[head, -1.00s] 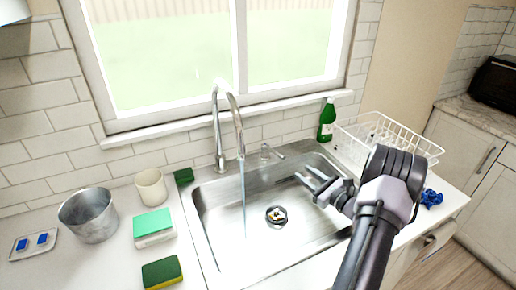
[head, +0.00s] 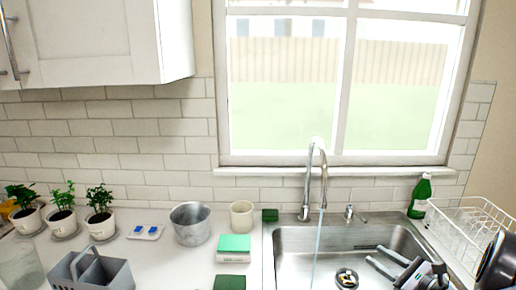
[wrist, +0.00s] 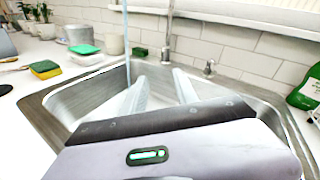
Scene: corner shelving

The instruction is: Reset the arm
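My gripper (head: 388,260) is at the lower right of the head view, over the right part of the steel sink (head: 290,240). In the wrist view its two fingers (wrist: 160,92) stand apart with nothing between them, so it is open and empty. The fingers point towards the back of the sink and the faucet (head: 317,170). Water runs from the faucet into the basin, to the left of my gripper. Most of my arm is outside the head view.
A white dish rack (head: 470,225) and a green bottle (head: 420,195) stand right of the sink. Left of it are a green-and-white sponge box (head: 233,247), a cream cup (head: 241,215), a metal bucket (head: 190,224), a grey caddy (head: 90,272) and potted plants (head: 100,225).

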